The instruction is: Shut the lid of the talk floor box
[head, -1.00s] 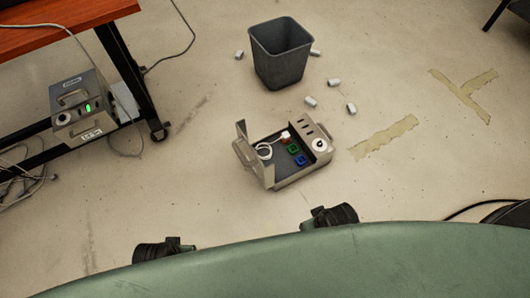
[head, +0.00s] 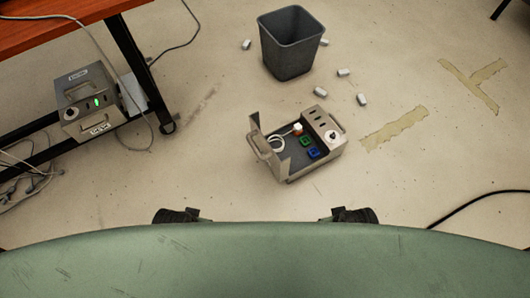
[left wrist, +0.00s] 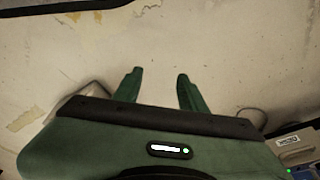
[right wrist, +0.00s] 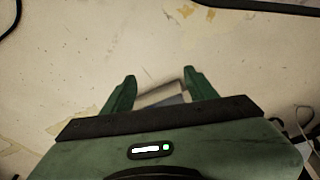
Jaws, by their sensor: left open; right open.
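The open floor box (head: 333,156) stands on the floor ahead of me in the head view. Its lid (head: 262,146) stands raised at the left side. In the head view only dark parts of my arms show at the near edge, apart from the box. My left gripper (left wrist: 157,76) is open and empty in its wrist view. My right gripper (right wrist: 159,76) is open; a pale-edged grey thing, unclear what, shows beyond its fingers.
A grey bin (head: 291,45) stands behind the box, with several white cylinders (head: 344,72) around it. A second grey box (head: 88,108) with a green light sits under the orange table (head: 60,15) at left. Loose cables lie there. Floor right of the box is mostly clear.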

